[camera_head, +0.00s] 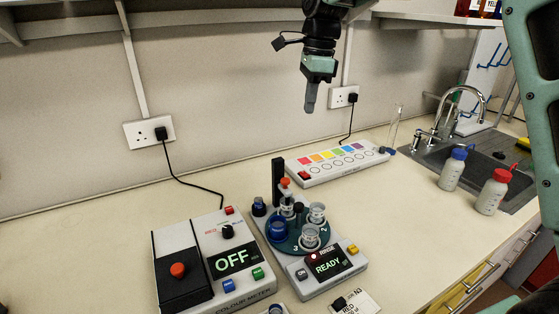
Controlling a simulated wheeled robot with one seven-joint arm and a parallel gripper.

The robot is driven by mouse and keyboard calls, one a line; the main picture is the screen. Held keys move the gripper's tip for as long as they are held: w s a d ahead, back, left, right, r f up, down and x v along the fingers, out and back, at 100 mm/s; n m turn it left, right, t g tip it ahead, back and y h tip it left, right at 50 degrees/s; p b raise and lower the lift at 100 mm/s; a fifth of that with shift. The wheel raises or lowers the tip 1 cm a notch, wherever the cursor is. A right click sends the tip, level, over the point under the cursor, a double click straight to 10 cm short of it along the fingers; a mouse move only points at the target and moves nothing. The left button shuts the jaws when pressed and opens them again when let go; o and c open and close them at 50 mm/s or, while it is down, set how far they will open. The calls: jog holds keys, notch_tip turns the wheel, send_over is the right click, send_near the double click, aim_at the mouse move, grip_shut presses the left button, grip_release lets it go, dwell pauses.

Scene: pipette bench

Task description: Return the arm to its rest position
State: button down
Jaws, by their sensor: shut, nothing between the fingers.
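My gripper (310,101) hangs in the upper middle of the head view, pointing down. Its fingers are together, with nothing held between them. It is in the air in front of the wall, above the level of the bench devices and apart from them. Part of my arm shows above it at the top edge. The rest of the arm is partly out of the frame.
A colour meter (199,271) reading OFF and a rinse device (323,278) reading READY, with small vessels on its round carousel (268,242), stand on the bench. Behind is a colour-button strip (318,173). Right are two bottles (451,172) (491,195) and a sink (424,150). A shelf (220,17) runs above.

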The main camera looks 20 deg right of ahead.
jog(key=s+a+f+n, duration=0.2)
jog(key=s+a+n, duration=0.4)
jog(key=s+n, duration=0.15)
jog(key=s+a+f+n, duration=0.2)
jog(key=s+a+n, duration=0.35)
jog(key=s, duration=0.35)
jog(key=s+f+n, duration=0.3)
jog(key=s+n, duration=0.4)
jog(key=s, duration=0.3)
jog(key=s+d+f+n, duration=0.1)
jog(key=s+f+n, duration=0.3)
jog(key=s+n, duration=0.3)
jog(key=s, duration=0.2)
jog(key=shift+s+d+f+n+h, duration=0.15)
jog(key=shift+s+f+n+h, duration=0.15)
jog(key=shift+s+n, duration=0.1)
dwell(1.2)
